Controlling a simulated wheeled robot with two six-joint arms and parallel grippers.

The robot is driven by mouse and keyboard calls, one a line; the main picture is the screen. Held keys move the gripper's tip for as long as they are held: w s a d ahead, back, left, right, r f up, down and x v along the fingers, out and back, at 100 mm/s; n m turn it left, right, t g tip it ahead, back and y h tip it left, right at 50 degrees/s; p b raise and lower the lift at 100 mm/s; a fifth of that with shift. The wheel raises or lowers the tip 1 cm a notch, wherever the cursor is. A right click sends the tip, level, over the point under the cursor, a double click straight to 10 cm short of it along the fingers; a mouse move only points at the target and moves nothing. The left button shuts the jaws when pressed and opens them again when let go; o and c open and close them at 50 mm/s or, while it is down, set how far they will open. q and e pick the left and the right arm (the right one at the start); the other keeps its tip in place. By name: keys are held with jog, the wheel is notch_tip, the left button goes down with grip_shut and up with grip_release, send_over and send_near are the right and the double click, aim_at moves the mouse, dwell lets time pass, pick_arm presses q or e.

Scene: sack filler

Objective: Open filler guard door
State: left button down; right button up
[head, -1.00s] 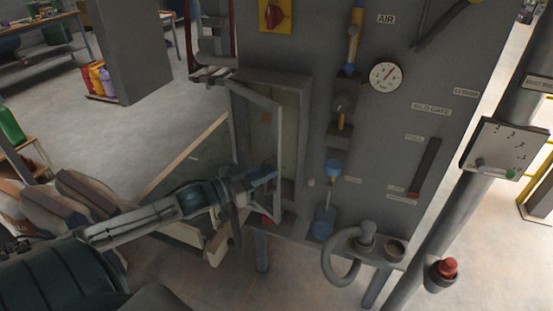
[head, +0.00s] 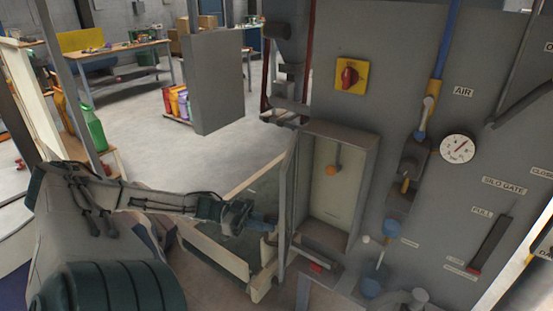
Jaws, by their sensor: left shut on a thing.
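The guard door (head: 288,205) of the filler is a narrow grey frame. It stands swung out from the left side of a recessed box (head: 333,190) and shows nearly edge-on. The box front is uncovered, with an orange-tipped part (head: 331,170) inside. My left gripper (head: 266,224) reaches in from the left and is shut at the door's outer side. The exact spot it grips is hidden behind the jaws. My right gripper is not in view.
The grey filler panel (head: 400,60) carries a red knob on a yellow plate (head: 348,75), a gauge (head: 457,149) and a blue-handled lever (head: 373,284). A low pale-edged bin (head: 215,253) stands beneath my left arm. Open floor (head: 215,155) lies behind it.

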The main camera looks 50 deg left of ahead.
pick_arm(q)
jog(key=shift+s+a, duration=0.15)
jog(key=shift+a, duration=0.2)
jog(key=c, duration=1.5)
grip_release()
jog(key=shift+c, duration=0.2)
jog(key=p+v, duration=0.2)
jog(key=v, duration=0.8)
jog(key=shift+s+a+p, duration=0.2)
jog(key=shift+a+p, duration=0.1)
jog(key=shift+a, duration=0.05)
jog(key=shift+f, duration=0.1)
